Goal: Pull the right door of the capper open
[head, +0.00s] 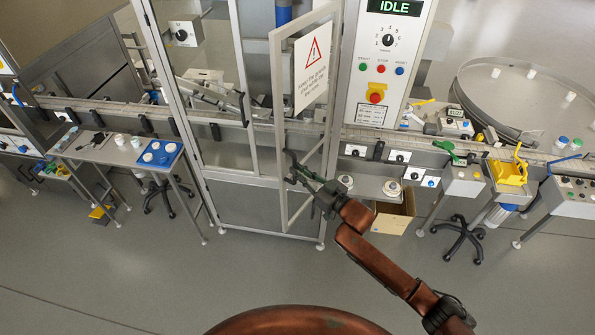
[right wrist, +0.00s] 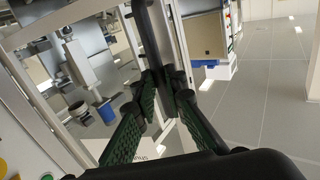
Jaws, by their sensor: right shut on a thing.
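The capper's right door (head: 279,120) is a grey metal frame with clear panels and a red-triangle warning sign (head: 312,64). It stands swung part way out from the capper, at an angle to its front. My right gripper (head: 298,172) is shut on the dark handle (head: 290,160) of this door. In the right wrist view the green-padded fingers (right wrist: 167,84) close around the dark handle bar (right wrist: 149,38). The capper's left door (head: 190,100) looks closed, with its own dark handle (head: 243,108). My left gripper is in neither view.
The control panel (head: 388,50) reading IDLE stands right of the open door. A conveyor (head: 420,140) runs along the line. A cardboard box (head: 393,215) sits on the floor right of my gripper. The floor (head: 130,270) in front of the capper is clear.

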